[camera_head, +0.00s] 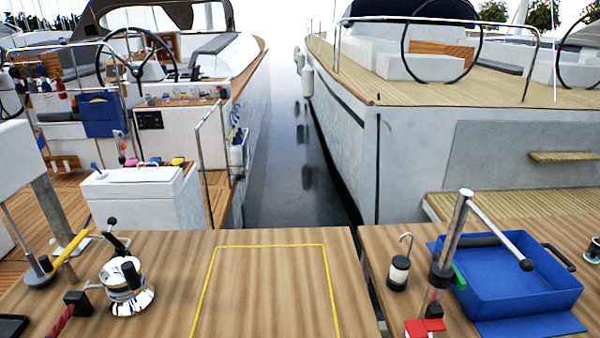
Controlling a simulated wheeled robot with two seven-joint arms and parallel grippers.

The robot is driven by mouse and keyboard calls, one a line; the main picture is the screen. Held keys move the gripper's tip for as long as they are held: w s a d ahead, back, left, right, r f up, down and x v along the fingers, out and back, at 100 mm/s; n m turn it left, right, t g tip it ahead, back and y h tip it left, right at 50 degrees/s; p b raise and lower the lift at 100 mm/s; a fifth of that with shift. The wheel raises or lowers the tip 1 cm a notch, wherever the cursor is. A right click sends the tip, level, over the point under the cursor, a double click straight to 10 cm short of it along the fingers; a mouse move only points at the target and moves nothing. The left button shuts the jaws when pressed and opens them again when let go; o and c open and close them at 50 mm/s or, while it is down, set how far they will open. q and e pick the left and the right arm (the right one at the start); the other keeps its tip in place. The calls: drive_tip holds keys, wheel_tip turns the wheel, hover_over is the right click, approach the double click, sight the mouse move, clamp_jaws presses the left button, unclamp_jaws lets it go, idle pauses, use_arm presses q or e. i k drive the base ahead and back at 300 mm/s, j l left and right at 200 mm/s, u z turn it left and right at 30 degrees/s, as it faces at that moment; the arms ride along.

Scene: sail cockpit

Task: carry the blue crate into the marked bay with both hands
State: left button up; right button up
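The blue crate (518,305) stands on the wooden table at the right. It is open-topped and looks empty. A black handle (559,257) shows at its far right side. A grey metal post with a jointed arm (449,243) stands in front of its left part and hides some of it. The marked bay (325,275) is a yellow outline on the wooden table left of the crate, and its inside is bare. A gap between the two tables lies between bay and crate. Neither of my grippers is in view.
A small lantern (399,270) stands between the gap and the crate. A red object (425,328) lies at the post's foot. Left of the bay are a chrome winch (126,287) and a red-handled tool (62,318). Two boats with dark water between them lie beyond.

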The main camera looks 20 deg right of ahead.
sight(266, 299)
drive_tip(key=z, duration=1.95)
drive_tip(key=i+l+u, duration=0.1)
drive_tip(key=u, duration=0.25)
drive_tip(key=i+l+u, duration=0.1)
drive_tip(key=l+u, duration=0.35)
drive_tip(key=u, duration=0.2)
drive_tip(key=i+l+u, duration=0.15)
drive_tip(key=l, duration=0.65)
drive_tip(key=i+l+u, duration=0.15)
drive_tip(key=l, duration=0.65)
drive_tip(key=l+u, duration=0.1)
drive_tip(key=l, duration=0.7)
drive_tip(key=i+l, duration=0.15)
drive_tip(key=i+j, duration=0.25)
drive_tip(key=i, duration=0.15)
